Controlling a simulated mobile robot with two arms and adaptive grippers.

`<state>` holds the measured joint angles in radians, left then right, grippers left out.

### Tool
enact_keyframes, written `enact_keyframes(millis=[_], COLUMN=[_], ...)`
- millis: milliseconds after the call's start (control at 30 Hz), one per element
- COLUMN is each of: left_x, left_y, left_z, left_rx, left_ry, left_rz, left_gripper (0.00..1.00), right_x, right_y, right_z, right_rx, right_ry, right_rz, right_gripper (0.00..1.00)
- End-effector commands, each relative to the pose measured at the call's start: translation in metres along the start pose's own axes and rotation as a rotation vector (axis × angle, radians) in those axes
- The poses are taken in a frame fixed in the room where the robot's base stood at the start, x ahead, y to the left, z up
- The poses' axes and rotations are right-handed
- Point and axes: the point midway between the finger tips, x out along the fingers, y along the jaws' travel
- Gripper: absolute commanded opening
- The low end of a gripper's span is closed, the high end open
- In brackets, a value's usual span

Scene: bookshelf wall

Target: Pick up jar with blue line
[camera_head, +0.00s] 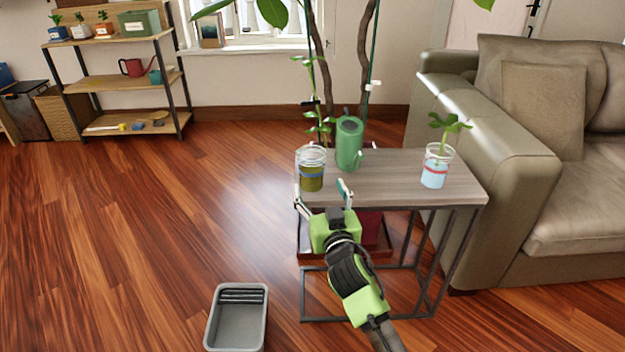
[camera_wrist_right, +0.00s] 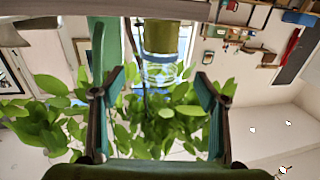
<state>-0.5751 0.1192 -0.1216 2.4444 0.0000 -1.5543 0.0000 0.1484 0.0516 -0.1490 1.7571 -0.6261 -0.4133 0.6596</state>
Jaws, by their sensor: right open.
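The jar with a blue line (camera_head: 312,172) is clear glass with dark green contents and a blue band. It stands upright on the near left part of the small side table (camera_head: 395,190). My right gripper (camera_head: 322,194) is at the table's near left edge, fingers spread and pointing at the jar. In the right wrist view, which is upside down, the jar (camera_wrist_right: 160,42) lies ahead between the two open fingers (camera_wrist_right: 155,92), and nothing is held. My left gripper is not in view.
A green watering can (camera_head: 349,145) stands just right of and behind the jar. A jar with a red line and a sprig (camera_head: 434,170) stands farther right. A grey bin (camera_head: 238,320) is on the floor. A sofa (camera_head: 520,150) borders the table's right.

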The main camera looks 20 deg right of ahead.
Motion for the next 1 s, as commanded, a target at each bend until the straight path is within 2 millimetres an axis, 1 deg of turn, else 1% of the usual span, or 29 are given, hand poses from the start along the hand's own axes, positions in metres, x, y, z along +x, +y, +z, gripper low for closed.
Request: enact_keyframes(millis=[33, 133, 200, 300, 467, 700, 833, 1000], left_x=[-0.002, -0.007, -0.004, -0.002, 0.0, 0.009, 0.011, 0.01], left_y=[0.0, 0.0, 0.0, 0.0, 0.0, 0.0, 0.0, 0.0], left_z=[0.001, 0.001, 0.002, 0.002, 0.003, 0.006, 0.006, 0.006], left_rx=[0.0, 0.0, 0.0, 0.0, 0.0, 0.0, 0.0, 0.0], left_ry=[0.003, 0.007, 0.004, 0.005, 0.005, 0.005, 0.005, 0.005], left_rz=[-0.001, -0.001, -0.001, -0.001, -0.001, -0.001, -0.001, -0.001], left_gripper=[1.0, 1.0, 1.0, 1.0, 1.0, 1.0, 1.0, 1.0], right_x=[0.013, 0.032, 0.042, 0.051, 0.061, 0.096, 0.106, 0.107], right_y=[0.0, 0.001, 0.0, 0.0, 0.0, 0.001, 0.0, 0.0], right_z=[0.001, 0.001, 0.001, 0.001, 0.001, 0.002, 0.001, 0.001], right_rx=[-0.002, -0.003, -0.001, -0.001, -0.001, -0.001, -0.002, -0.001], right_ry=[0.002, 0.001, 0.0, 0.0, 0.0, 0.0, -0.001, -0.002], right_rz=[0.0, 0.0, 0.0, -0.001, -0.001, -0.001, -0.001, -0.001], right_gripper=[0.67, 0.67, 0.67, 0.67, 0.67, 0.67, 0.67, 0.67])
